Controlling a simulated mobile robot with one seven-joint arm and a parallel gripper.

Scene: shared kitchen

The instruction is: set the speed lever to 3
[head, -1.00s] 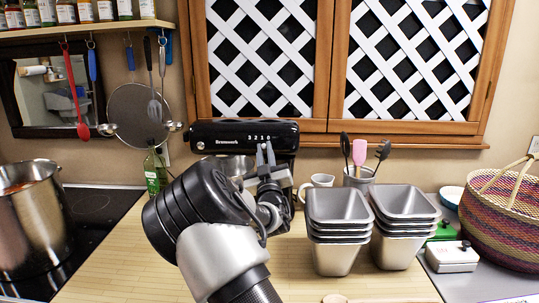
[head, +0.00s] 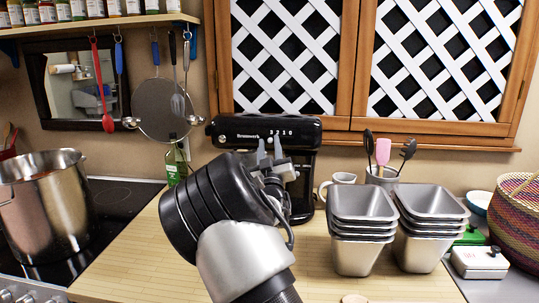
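The black stand mixer (head: 235,131) stands at the back of the counter under the lattice cabinet. Its head carries a speed scale (head: 281,133) reading 3 2 1 0 from left to right. I cannot make out the speed lever; my gripper covers the area below the scale. My gripper (head: 270,146) is in front of the mixer head, fingertips up, just below and left of the numbers. A narrow gap shows between its fingers, and I see nothing held in it. I cannot tell whether it touches the mixer.
Stacked metal tins (head: 362,208) stand right of my gripper, with a mug (head: 343,178) and utensil holder (head: 383,178) behind. A green bottle (head: 176,164) is left of the mixer. A large pot (head: 45,205) sits on the stove. The front left counter is clear.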

